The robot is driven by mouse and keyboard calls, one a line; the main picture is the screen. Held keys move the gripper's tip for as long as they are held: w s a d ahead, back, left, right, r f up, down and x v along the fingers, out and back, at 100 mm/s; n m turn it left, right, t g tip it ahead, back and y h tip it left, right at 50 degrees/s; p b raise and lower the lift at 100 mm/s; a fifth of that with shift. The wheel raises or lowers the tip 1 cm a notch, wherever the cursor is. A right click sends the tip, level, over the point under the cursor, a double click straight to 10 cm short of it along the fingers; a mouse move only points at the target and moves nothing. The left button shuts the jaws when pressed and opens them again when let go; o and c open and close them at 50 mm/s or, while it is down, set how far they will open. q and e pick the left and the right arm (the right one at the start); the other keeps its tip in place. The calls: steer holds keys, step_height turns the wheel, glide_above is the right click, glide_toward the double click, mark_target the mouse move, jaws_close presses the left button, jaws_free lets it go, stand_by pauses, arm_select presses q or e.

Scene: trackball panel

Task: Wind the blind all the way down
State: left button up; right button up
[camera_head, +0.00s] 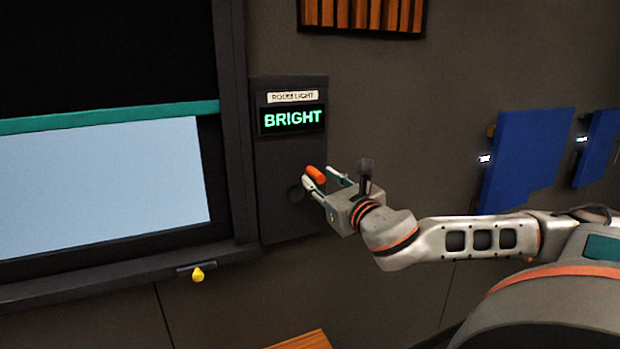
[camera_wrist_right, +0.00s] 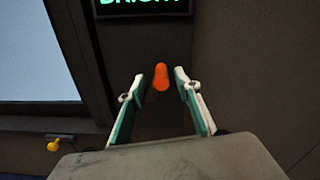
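The blind (camera_head: 100,55) is a black sheet with a teal bottom bar (camera_head: 110,117). It covers the upper part of the window, and the pale pane (camera_head: 100,185) shows below the bar. An orange crank handle (camera_head: 315,174) stands out from the dark wall panel (camera_head: 285,155) right of the window; it also shows in the wrist view (camera_wrist_right: 161,76). My right gripper (camera_head: 326,179) is open at the handle. In the wrist view the handle lies between the two fingertips (camera_wrist_right: 160,80), with gaps on both sides. My left gripper is not in view.
A display reading BRIGHT (camera_head: 293,118) sits on the panel above the handle, under a ROOM LIGHT label (camera_head: 293,97). A yellow knob (camera_head: 198,274) hangs below the window sill. Blue wall boards (camera_head: 525,155) are at the right. A wooden surface (camera_head: 303,340) shows at the bottom.

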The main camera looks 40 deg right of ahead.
mark_target(311, 171)
steer(key=shift+w+d+f+b, duration=0.25)
steer(key=shift+w+b, duration=0.25)
steer(key=shift+b, duration=0.15)
steer(key=shift+w+d+f+b, duration=0.15)
steer(key=shift+w+d+b, duration=0.1)
steer(key=shift+w+b, duration=0.3)
steer(key=shift+w+d+b, duration=0.15)
steer(key=shift+w+b, duration=0.1)
steer(key=shift+b, duration=0.1)
steer(key=shift+w+b, duration=0.55)
steer(key=shift+w, duration=0.1)
steer(key=shift+x, duration=0.85)
steer(key=shift+w+d+r, duration=0.15)
steer(key=shift+w+r, duration=0.05)
steer(key=shift+w, duration=0.05)
arm_select(q)
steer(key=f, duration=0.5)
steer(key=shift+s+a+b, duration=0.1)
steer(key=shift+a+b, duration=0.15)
steer(key=shift+b, duration=0.05)
arm_select(e)
steer(key=shift+w+r, duration=0.1)
steer(key=shift+r, duration=0.05)
jaws_close()
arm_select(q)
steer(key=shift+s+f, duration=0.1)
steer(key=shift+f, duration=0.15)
